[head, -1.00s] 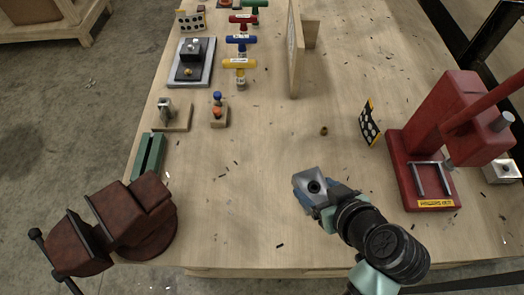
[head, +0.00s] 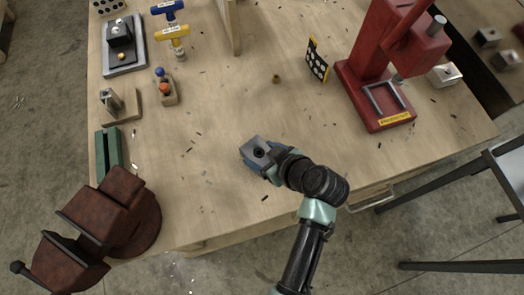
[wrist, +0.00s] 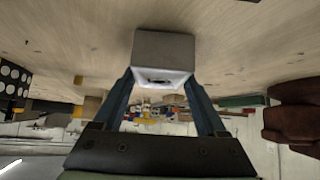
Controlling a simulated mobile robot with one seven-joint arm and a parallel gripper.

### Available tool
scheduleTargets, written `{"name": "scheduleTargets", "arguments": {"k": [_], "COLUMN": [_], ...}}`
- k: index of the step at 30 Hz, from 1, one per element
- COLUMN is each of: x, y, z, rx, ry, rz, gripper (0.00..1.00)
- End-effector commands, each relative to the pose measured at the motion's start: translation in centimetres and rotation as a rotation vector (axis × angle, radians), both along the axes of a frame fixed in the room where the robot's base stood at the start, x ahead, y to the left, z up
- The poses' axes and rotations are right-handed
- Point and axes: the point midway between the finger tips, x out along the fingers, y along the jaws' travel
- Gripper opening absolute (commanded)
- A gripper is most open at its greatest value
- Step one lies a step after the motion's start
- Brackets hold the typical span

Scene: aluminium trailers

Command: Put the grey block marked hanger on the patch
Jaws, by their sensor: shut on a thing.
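My gripper (head: 264,160) is shut on a grey block (head: 255,147) over the front middle of the wooden bench. The block has a dark round hole in the face seen in the head view. In the wrist view the pale block (wrist: 163,47) sits between the two blue fingertips. I cannot make out any lettering on it, nor tell whether it touches the bench top. I cannot pick out a patch in either view.
A brown vise (head: 122,205) stands at the bench's front left, a red press (head: 372,75) at the right. A two-knob block (head: 164,90) stands left. The bench (head: 215,125) between is mostly clear.

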Motion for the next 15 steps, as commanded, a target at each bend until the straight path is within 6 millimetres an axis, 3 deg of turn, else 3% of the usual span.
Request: {"name": "scheduleTargets", "arguments": {"k": [11,12,15], "x": [0.09,0.02,0.02], "y": [0.00,-0.01,-0.01], "z": [-0.42,-0.45,-0.40], "rx": [0.000,0.000,0.000], "ry": [-0.004,-0.002,-0.001], "rz": [0.000,0.000,0.001], "gripper": [0.00,0.78,0.96]}}
